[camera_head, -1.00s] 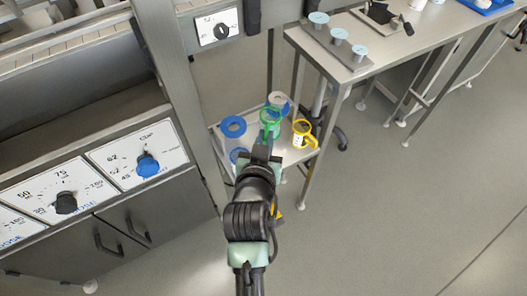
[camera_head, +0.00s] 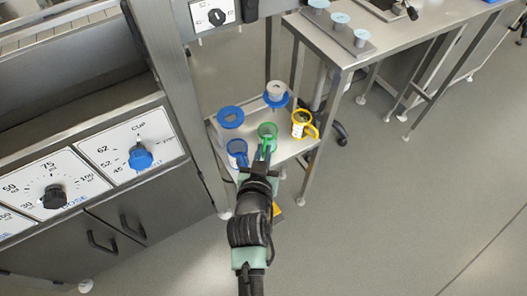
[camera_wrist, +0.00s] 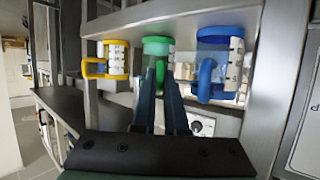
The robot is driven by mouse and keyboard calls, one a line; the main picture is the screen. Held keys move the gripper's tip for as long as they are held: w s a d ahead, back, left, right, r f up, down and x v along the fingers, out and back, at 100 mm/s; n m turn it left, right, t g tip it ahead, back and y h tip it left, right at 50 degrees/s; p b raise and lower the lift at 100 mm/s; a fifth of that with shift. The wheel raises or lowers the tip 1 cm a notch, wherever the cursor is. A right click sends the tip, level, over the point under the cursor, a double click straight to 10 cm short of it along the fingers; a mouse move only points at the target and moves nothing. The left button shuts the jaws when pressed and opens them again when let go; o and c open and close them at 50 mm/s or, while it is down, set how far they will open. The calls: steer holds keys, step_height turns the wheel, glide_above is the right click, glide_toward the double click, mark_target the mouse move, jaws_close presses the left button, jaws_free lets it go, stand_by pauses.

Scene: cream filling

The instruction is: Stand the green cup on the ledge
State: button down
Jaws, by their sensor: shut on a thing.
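The green cup (camera_head: 267,131) is at the front of the small steel ledge (camera_head: 286,152), between a blue cup (camera_head: 237,150) and a yellow cup (camera_head: 302,122). My gripper (camera_head: 264,153) is shut on the green cup's handle side. In the wrist view the green cup (camera_wrist: 155,45) is at the fingertips, with the yellow cup (camera_wrist: 116,59) on the left and the blue cup (camera_wrist: 218,62) on the right. The cup looks upright and at or just above the ledge; contact with the ledge cannot be told.
Two blue-rimmed items (camera_head: 230,117) (camera_head: 275,95) stand behind the cups. A steel post (camera_head: 190,100) and dial panel (camera_head: 130,150) are on the left. A steel table (camera_head: 350,45) is at the upper right. Open floor lies to the right.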

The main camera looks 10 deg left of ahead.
steer(key=shift+f, duration=0.15)
steer(key=c, duration=1.2)
jaws_free()
steer(key=shift+c, duration=0.2)
steer(key=shift+r, duration=0.25)
steer(key=p+v, duration=0.2)
steer(key=v, duration=1)
steer(key=shift+f, duration=0.1)
